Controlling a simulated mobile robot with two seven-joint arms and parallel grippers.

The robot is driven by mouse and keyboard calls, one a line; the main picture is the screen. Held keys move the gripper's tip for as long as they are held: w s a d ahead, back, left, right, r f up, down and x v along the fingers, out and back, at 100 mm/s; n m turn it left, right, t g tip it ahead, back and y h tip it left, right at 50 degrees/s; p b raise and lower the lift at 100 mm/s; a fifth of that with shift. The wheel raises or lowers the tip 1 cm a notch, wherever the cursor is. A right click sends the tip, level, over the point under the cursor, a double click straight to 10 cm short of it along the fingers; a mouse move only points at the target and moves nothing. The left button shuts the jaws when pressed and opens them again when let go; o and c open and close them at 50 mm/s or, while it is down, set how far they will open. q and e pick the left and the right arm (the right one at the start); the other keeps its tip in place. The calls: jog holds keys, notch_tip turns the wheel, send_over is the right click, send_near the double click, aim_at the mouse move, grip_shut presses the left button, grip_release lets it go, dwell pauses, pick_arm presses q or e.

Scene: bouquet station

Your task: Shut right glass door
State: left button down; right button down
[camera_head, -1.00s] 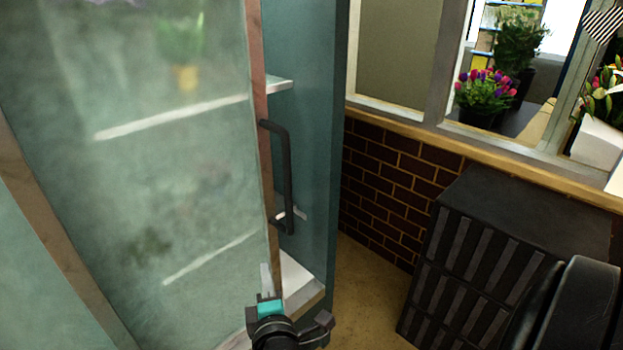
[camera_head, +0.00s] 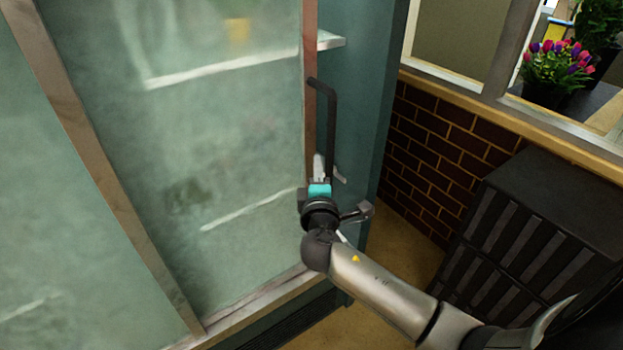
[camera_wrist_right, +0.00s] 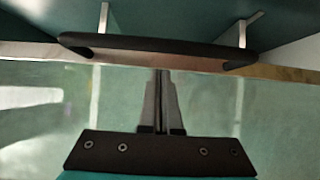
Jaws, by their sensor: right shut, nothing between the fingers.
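The right glass door (camera_head: 220,130) of a teal cabinet fills the middle of the head view, with a wooden frame and a black bar handle (camera_head: 331,125) on its right edge. A gap shows between that edge and the cabinet's side wall, so the door stands partly open. My right gripper (camera_head: 319,171) is shut and empty at the lower part of the handle, in front of the door edge. In the right wrist view its fingers (camera_wrist_right: 160,100) point at the frame below the handle (camera_wrist_right: 155,45); I cannot tell whether they touch. My left gripper is not in view.
A black ribbed crate stack (camera_head: 530,220) stands on the floor at the right. A brick wall (camera_head: 440,150) and a window ledge with potted flowers (camera_head: 556,68) are behind it. Another glass panel (camera_head: 60,220) is at the left.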

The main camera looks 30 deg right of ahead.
jog(key=shift+w+d, duration=0.25)
jog(key=shift+d, duration=0.75)
jog(key=shift+d, duration=0.1)
jog(key=w+d+b, duration=0.1)
jog(key=d+b, duration=0.3)
jog(key=d, duration=1.4)
jog(key=shift+w+d+r, duration=0.15)
jog(key=shift+w+d, duration=0.05)
jog(key=shift+d, duration=0.1)
